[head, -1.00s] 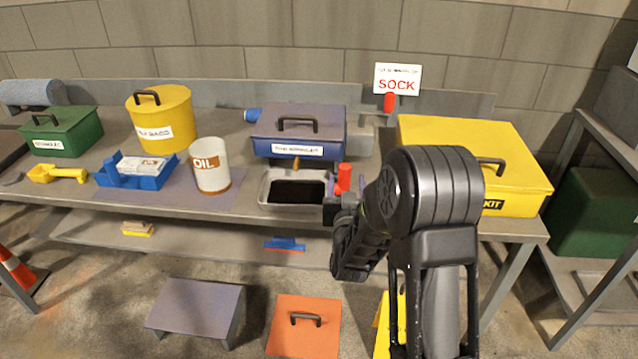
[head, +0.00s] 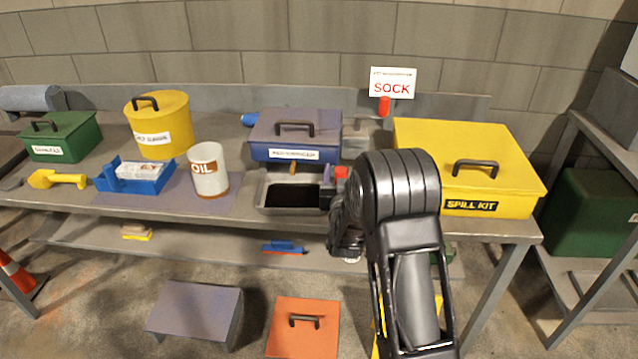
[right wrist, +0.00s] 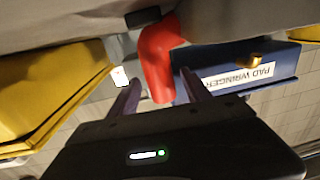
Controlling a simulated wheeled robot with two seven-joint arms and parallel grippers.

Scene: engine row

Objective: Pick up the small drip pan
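A small grey pan with a black inside (head: 262,196) sits at the front edge of the bench, below the brass spout of the blue pad wringer (head: 296,154). My right gripper (head: 338,190) is at the pan's right end, partly hidden by my own arm. In the right wrist view its two purple fingers (right wrist: 158,92) are apart. A red pipe-like piece (right wrist: 158,55) shows between them there; I cannot tell whether they touch it. The red piece also shows in the head view (head: 341,173). The pan is not clearly visible in the wrist view. My left gripper is out of view.
A yellow spill kit box (head: 520,180) stands right of my arm. An oil can (head: 208,178), a blue tray (head: 150,185) and a yellow bucket (head: 160,125) stand to the left. An orange lidded box (head: 300,340) and a grey step (head: 195,310) are on the floor.

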